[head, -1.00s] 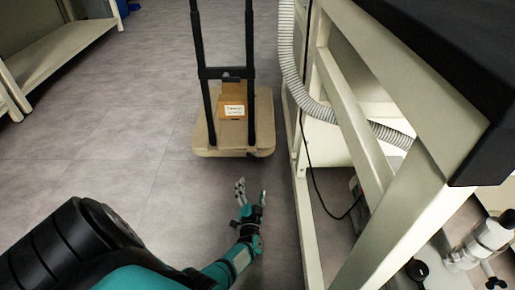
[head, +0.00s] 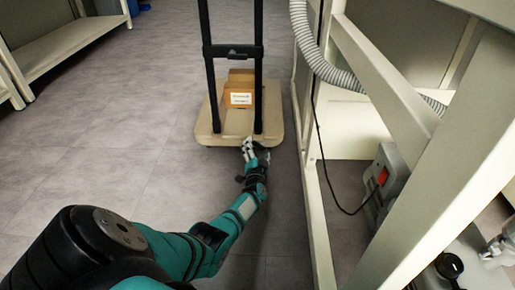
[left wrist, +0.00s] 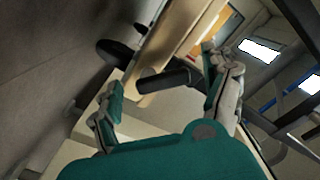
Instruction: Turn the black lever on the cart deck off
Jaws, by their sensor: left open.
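The cart is a flat beige deck (head: 224,126) with black uprights at the upper middle of the head view. Its edge (left wrist: 168,42) runs slantwise in the left wrist view. My left gripper (head: 254,149) is at the deck's near edge, toward its right side. It is open, with its grey fingers spread apart in the left wrist view (left wrist: 162,72). A black cylindrical part (left wrist: 165,81) shows between the fingers below the deck edge; I cannot tell if it is the lever or whether I touch it. In the head view the hand covers that spot. My right gripper is out of view.
A cardboard box (head: 240,92) sits on the deck. A pale frame (head: 318,220) with a grey hose (head: 310,50) stands close on the right. Behind it is a grey unit with a red switch (head: 382,176). The floor to the left is clear.

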